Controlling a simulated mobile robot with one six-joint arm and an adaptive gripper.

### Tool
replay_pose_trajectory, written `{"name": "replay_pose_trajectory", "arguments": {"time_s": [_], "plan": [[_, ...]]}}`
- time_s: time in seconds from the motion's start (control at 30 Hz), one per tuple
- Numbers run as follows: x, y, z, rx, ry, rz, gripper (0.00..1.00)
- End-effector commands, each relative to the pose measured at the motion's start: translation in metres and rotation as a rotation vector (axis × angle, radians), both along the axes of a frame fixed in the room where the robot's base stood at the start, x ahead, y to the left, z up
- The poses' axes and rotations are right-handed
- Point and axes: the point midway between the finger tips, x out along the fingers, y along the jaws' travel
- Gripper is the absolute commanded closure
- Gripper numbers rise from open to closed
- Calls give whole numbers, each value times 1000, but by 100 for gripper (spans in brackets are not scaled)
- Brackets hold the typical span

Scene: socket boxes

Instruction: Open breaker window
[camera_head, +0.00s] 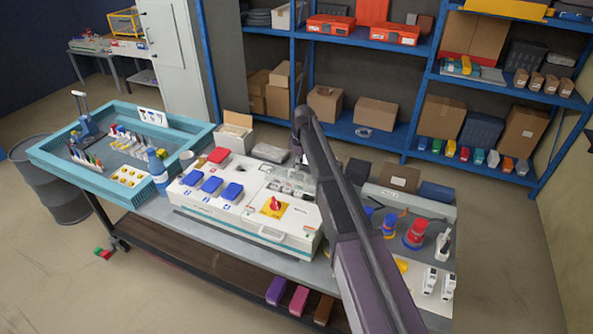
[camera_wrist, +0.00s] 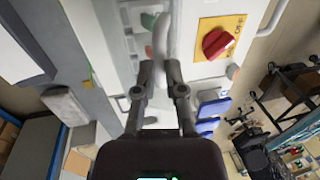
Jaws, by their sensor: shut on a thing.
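The white socket box (camera_head: 228,212) stands on the grey table in the head view. The breaker window (camera_wrist: 161,38) is a pale, partly see-through piece in the wrist view, beside the red rotary switch on its yellow plate. My gripper (camera_wrist: 160,78) is shut on its edge, with one dark finger on each side. How far the window is tilted cannot be told. In the head view my gripper is over the box's breaker section (camera_head: 283,184), and my arm hides part of it.
A red rotary switch (camera_head: 275,205) sits in front of the breaker section. Blue socket covers (camera_head: 210,185) and a red one (camera_head: 218,155) are to the left. Red and blue plugs (camera_head: 415,234) stand to the right of my arm. A turquoise tray (camera_head: 52,153) is at the far left.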

Motion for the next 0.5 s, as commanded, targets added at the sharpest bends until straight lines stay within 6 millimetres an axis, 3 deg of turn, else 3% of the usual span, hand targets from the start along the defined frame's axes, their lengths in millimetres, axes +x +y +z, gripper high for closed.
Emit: {"name": "replay_pose_trajectory", "arguments": {"time_s": [0.03,0.5], "plan": [[12,-6,1,-8,-13,-6,100],[58,-24,-3,-9,-12,-6,100]]}}
